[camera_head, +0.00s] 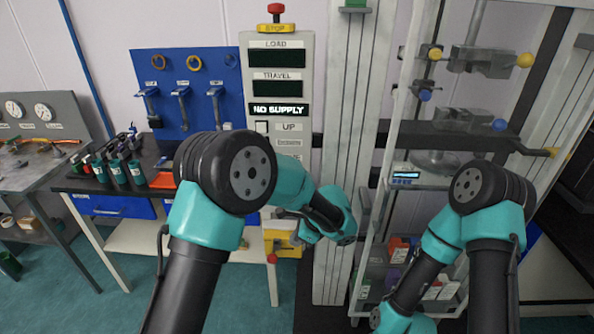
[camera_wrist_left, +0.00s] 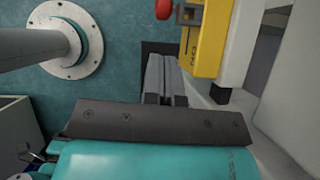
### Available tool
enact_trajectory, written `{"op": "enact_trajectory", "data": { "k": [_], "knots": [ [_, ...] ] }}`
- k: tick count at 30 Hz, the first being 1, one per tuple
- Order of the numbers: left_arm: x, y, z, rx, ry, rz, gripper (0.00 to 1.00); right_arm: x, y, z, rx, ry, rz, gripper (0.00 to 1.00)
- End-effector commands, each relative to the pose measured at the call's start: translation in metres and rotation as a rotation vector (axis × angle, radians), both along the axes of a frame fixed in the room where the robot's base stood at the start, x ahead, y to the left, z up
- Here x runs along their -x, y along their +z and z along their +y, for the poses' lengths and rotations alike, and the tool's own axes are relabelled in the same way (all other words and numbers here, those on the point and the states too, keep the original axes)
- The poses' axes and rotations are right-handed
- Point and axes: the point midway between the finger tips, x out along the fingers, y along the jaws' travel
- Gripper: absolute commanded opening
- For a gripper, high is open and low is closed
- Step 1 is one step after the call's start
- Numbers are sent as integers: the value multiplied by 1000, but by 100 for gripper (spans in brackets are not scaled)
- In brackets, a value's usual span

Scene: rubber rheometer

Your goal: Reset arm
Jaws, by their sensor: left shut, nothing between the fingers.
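Both of my arms are bent in the head view. My left arm comes in from the lower left, and its wrist hangs in front of the instrument column. My left gripper shows best in the left wrist view (camera_wrist_left: 164,62), where its grey fingers are together with nothing between them. Its fingers are beside a yellow box (camera_wrist_left: 207,38) with a red knob (camera_wrist_left: 164,9). The yellow box also shows in the head view (camera_head: 283,241), partly behind my left arm. My right arm reaches down to the bottom edge of the head view, and its gripper is out of sight.
A control panel (camera_head: 277,102) reads "NO SUPPLY" and has a red stop button (camera_head: 276,10) on top. A tall frame with clamps (camera_head: 484,61) stands at right. A blue tool board (camera_head: 190,91) and a bench with green-labelled containers (camera_head: 117,170) are at left.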

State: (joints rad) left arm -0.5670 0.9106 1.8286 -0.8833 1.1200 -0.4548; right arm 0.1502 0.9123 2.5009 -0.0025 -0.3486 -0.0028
Motion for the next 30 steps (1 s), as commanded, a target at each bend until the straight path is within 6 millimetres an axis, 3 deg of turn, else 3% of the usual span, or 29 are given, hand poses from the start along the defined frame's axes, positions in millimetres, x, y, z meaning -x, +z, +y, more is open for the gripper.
{"op": "enact_trajectory", "data": {
  "k": [5, 11, 18, 24, 30],
  "knots": [
    [9, -24, 16, 61, 64, 33, 0, 0, 0, 0, 0, 0, 0, 40],
    [47, -91, 59, 265, 312, 110, 0, 0, 0, 0, 0, 0, 0, 40],
    [111, -161, 108, 528, 777, 143, 0, 0, 0, 0, 0, 0, 0, 40],
    [160, -196, 147, 676, 1210, 83, 0, 0, 0, 0, 0, 0, 0, 40],
    [205, -215, 191, 743, 1635, -57, 0, 0, 0, 0, 0, 0, 0, 40]
  ]
}}
